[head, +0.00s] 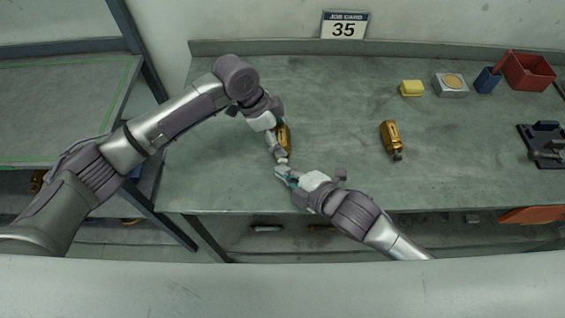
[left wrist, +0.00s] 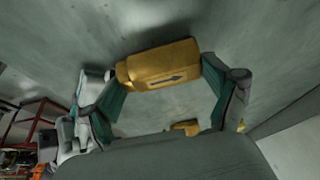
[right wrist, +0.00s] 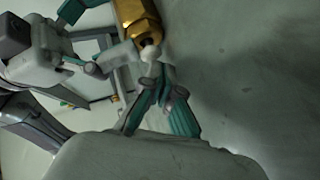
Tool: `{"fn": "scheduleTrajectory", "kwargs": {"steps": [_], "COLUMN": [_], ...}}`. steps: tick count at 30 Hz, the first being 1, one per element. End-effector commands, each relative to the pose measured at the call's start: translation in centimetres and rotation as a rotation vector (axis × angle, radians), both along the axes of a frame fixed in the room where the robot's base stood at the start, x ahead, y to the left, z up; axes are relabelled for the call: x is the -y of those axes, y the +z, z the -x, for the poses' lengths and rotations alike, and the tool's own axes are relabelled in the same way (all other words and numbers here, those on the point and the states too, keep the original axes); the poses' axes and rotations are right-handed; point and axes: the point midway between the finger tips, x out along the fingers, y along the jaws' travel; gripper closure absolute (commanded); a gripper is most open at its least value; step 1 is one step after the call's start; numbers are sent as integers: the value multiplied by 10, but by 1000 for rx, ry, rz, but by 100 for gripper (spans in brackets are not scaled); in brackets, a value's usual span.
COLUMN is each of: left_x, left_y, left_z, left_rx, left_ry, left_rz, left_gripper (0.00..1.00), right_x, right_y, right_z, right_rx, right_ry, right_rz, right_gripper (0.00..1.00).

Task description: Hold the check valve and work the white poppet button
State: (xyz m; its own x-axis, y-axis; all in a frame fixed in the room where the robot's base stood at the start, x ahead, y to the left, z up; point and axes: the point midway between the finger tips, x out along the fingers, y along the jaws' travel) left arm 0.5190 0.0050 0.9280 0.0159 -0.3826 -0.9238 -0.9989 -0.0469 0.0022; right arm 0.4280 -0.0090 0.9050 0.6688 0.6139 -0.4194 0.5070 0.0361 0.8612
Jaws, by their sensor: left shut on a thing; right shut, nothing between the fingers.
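The brass check valve (head: 284,138) is held by my left gripper (head: 277,143) over the front left of the bench. In the left wrist view, the valve (left wrist: 165,66) with a dark arrow on its side lies between the fingers, which are shut on it. The right wrist view shows the valve's hex end (right wrist: 140,30) with the white poppet button (right wrist: 150,52) sticking out. My right gripper (head: 283,173) is shut and empty. Its fingertips (right wrist: 158,75) are just at the button; I cannot tell whether they touch it.
Farther back are a yellow block (head: 411,88), a grey box (head: 451,85), a blue cup (head: 487,80) and a red bin (head: 528,71). A dark fixture (head: 543,145) is at the right.

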Motion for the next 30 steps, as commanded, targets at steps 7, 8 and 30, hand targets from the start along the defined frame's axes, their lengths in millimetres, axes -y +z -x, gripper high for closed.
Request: {"fn": "scheduleTrajectory", "kwargs": {"steps": [7,8,30], "left_x": [0,0,0], "left_y": [1,1,1], "left_z": [-1,-1,-1], "left_rx": [1,2,3], "left_ry": [0,1,1], "left_rz": [1,1,1], "left_gripper": [55,55,55], "right_x": [1,1,2], "right_y": [0,0,0], "right_z": [14,15,55], "right_rx": [-1,0,-2], "right_ry": [1,1,2], "right_rz": [0,-1,-1], "right_gripper": [100,100,100]}}
